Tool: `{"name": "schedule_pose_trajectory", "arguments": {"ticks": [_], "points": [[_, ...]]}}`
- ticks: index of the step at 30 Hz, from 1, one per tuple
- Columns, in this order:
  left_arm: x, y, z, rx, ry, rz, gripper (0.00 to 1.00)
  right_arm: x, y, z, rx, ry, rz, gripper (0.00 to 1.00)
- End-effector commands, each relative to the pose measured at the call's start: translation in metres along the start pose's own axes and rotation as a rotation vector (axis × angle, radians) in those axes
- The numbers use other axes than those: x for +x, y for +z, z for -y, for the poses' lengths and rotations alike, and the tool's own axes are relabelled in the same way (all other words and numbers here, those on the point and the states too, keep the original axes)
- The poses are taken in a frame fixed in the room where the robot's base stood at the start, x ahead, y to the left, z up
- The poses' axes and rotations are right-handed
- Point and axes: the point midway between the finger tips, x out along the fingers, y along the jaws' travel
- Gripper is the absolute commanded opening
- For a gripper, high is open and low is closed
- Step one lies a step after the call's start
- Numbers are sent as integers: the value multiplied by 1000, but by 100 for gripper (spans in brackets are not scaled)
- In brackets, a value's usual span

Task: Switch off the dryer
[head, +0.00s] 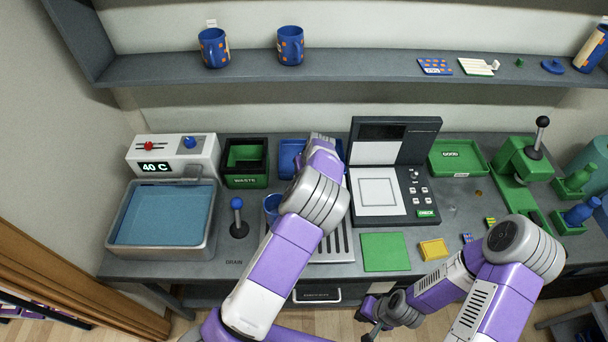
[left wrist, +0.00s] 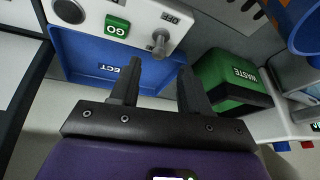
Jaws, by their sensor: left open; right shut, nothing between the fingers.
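No part is legibly labelled as the dryer. In the head view my left arm hides this panel. My right gripper (head: 372,322) is shut and empty, low at the bench's front edge.
A blue tray (left wrist: 85,62) and a green-black WASTE bin (left wrist: 232,82) are near my left gripper. A slotted grey rack (head: 340,247), a blue mug (head: 271,203), a drain lever (head: 238,217) and a water basin (head: 212,240) are around my left arm.

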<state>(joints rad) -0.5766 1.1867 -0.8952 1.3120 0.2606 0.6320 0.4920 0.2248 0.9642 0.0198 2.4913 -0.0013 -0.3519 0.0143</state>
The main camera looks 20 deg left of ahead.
Motion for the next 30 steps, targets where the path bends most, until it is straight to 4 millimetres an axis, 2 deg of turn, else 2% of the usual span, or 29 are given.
{"name": "schedule_pose_trajectory", "arguments": {"ticks": [3, 7, 12, 19, 27, 28, 30], "points": [[21, 1, 0, 0, -2, 2, 46, -1, 0, 0, 0, 0, 0, 0], [36, 1, 0, 0, -1, 1, 46, -2, 0, 1, 0, 0, -1, 0], [43, 0, 0, 0, 1, 0, 46, -2, 0, 1, 0, 0, -1, 0], [44, 0, 0, 0, 1, 0, 45, -2, 0, 1, 0, 0, 0, 0], [43, 0, 0, 0, 1, 0, 3, -2, 0, 1, 0, 0, 0, 0], [43, 0, 0, 0, 1, 0, 0, -2, 0, 1, 0, 0, 0, 0], [43, 0, 0, 0, 1, 0, 0, -2, 0, 1, 0, 0, 0, 0]]}}
